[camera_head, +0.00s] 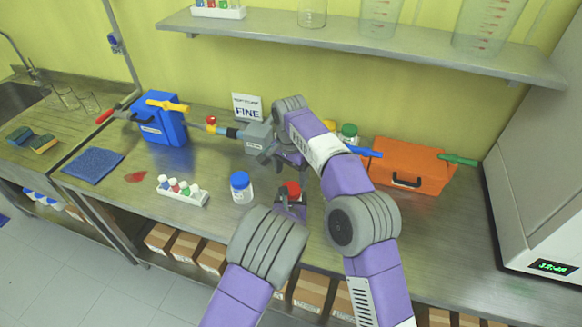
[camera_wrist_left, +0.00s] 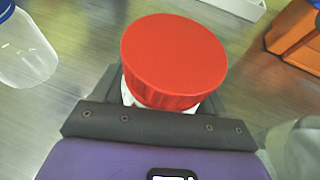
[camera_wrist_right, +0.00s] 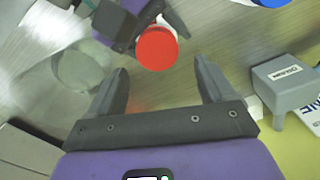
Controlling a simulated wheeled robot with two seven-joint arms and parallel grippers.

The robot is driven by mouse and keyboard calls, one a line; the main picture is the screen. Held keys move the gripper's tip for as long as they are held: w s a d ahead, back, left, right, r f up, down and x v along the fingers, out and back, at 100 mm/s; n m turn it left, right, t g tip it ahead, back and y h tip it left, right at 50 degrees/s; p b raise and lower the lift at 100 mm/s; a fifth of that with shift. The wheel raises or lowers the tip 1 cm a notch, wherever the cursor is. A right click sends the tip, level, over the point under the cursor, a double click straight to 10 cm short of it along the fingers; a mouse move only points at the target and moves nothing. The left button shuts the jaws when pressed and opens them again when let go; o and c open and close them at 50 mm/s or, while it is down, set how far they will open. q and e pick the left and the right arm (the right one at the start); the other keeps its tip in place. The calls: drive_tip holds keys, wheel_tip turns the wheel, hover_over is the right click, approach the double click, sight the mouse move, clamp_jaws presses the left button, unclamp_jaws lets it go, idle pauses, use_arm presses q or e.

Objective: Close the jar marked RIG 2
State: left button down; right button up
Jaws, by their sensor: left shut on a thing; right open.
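A jar with a red lid (camera_head: 292,187) stands on the bench at the middle, partly hidden. My left gripper (camera_head: 290,201) is shut on it below the lid. In the left wrist view the red lid (camera_wrist_left: 174,58) fills the middle, with a little white under it. My right gripper (camera_head: 287,160) is open and empty above and behind the red lid. In the right wrist view the lid (camera_wrist_right: 157,48) lies just beyond the gap between the open fingers (camera_wrist_right: 161,75). No RIG 2 marking is readable.
A blue-lidded jar (camera_head: 240,187) and a vial rack (camera_head: 182,191) stand left of my left gripper. A grey labelled block (camera_head: 257,138) is behind. An orange case (camera_head: 405,168) is to the right.

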drive_tip(key=n, duration=0.6)
drive_tip(key=shift+w+r, duration=0.25)
drive_tip(key=n, duration=0.5)
drive_tip(key=shift+w+r+n+t, duration=0.25)
drive_tip(key=shift+n+t, duration=0.05)
drive_tip(key=n, duration=0.5)
drive_tip(key=shift+w+d+r+n, duration=0.1)
drive_tip(key=shift+w+r+n, duration=0.1)
drive_tip(key=shift+r+n, duration=0.1)
drive_tip(key=n, duration=0.5)
drive_tip(key=shift+w+r+n, duration=0.2)
drive_tip(key=shift+n, duration=0.1)
drive_tip(key=n, duration=0.5)
drive_tip(key=shift+r+n, duration=0.2)
drive_tip(key=shift+n, duration=0.1)
drive_tip(key=n, duration=0.5)
drive_tip(key=shift+s+r, duration=0.1)
drive_tip(key=shift+s, duration=0.1)
drive_tip(key=n, duration=0.6)
drive_tip(key=shift+s, duration=0.4)
drive_tip(key=n, duration=0.2)
drive_tip(key=s+n, duration=0.1)
drive_tip(key=n, duration=0.2)
drive_tip(key=shift+r+g, duration=0.1)
drive_tip(key=shift+g, duration=0.3)
